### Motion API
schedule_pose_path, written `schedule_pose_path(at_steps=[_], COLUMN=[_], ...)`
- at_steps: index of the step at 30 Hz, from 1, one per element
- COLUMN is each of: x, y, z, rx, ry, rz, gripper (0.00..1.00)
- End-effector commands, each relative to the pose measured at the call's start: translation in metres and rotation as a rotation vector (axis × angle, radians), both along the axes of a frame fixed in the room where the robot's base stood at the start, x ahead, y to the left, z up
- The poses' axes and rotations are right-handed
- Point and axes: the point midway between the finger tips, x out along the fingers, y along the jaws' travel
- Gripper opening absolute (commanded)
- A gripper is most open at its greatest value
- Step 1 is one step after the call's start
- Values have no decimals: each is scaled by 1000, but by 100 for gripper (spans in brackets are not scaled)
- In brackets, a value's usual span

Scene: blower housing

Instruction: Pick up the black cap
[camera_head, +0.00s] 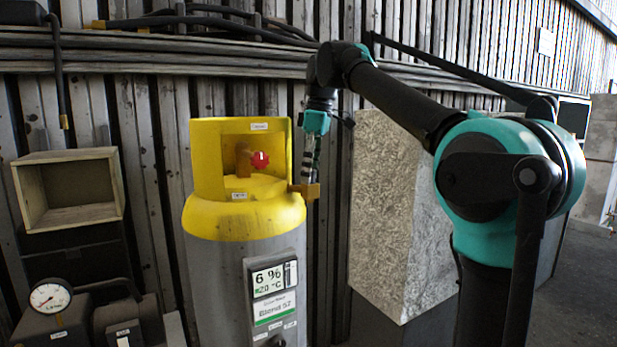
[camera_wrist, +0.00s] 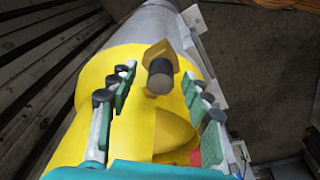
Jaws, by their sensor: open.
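The black cap (camera_wrist: 160,74) is a short dark cylinder on a brass fitting (camera_wrist: 158,51) at the side of the yellow-topped gas cylinder (camera_wrist: 142,125). In the wrist view its round end faces the camera. My gripper (camera_wrist: 158,80) is open, with one finger on each side of the cap and clear gaps to both. In the head view my gripper (camera_head: 311,160) points down just above the brass fitting (camera_head: 305,190), right of the yellow collar (camera_head: 207,160). There I cannot make out the cap from the fingers.
A red knob (camera_head: 260,160) sits inside the collar opening. The grey cylinder body (camera_head: 212,280) carries a display panel (camera_head: 274,280). A large speckled block (camera_head: 390,210) stands to the right. An open wooden box (camera_head: 68,188) and a pressure gauge (camera_head: 50,297) are at the left.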

Motion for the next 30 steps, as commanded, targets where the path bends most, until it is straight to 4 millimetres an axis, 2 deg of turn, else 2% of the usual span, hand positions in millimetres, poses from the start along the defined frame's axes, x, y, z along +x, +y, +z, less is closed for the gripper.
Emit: schedule_pose_path(at_steps=[4,14,23,30], x=[0,0,0,0], y=[0,0,0,0], z=[0,1,2,21], rx=[0,0,0,0], ry=[0,0,0,0], rz=[0,0,0,0], gripper=[47,6,5,5])
